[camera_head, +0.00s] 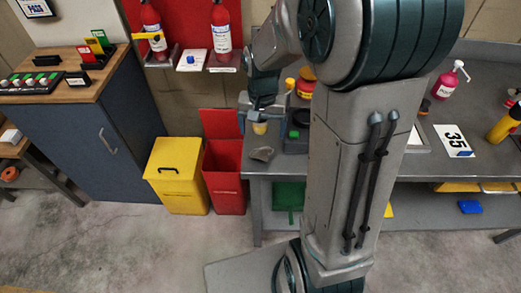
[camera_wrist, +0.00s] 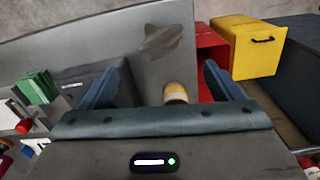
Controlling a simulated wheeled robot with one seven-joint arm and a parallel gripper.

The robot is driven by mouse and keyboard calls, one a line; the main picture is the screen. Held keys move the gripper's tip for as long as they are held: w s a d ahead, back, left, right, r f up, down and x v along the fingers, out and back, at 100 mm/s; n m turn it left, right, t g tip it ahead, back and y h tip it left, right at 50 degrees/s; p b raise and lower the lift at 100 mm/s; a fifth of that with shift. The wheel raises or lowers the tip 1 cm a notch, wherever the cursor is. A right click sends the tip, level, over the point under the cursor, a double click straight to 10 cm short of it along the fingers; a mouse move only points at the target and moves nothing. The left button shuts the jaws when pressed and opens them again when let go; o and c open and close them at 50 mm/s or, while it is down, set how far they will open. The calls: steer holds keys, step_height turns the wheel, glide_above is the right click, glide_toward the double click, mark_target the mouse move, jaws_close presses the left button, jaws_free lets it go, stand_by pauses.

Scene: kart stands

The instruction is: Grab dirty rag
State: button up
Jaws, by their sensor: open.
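The dirty rag (camera_head: 262,153) is a small grey-brown crumpled cloth. It lies on the grey workbench (camera_head: 330,163) near its front left corner. In the wrist view the rag (camera_wrist: 162,40) shows beyond the fingertips, flat on the bench top and clear of both fingers. My gripper (camera_head: 263,108) is over the bench's left end, behind the rag as the head camera sees it. In the wrist view its two blue fingers (camera_wrist: 167,75) are spread apart, with no rag between them.
A small yellow and cream container (camera_head: 259,127) is just below my gripper; it also shows between the fingers (camera_wrist: 175,92). A dark box (camera_head: 295,137) is right of it. Beyond the bench edge stand a red bin (camera_head: 225,190) with raised lid and a closed yellow bin (camera_head: 178,187).

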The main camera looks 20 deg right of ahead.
mark_target(261, 149)
step_height(261, 149, down, 4)
steer(key=shift+f, duration=0.1)
steer(key=shift+s+a+f+p, duration=0.15)
steer(key=shift+f+p, duration=0.45)
steer(key=shift+f, duration=2)
steer(key=c, duration=1.1)
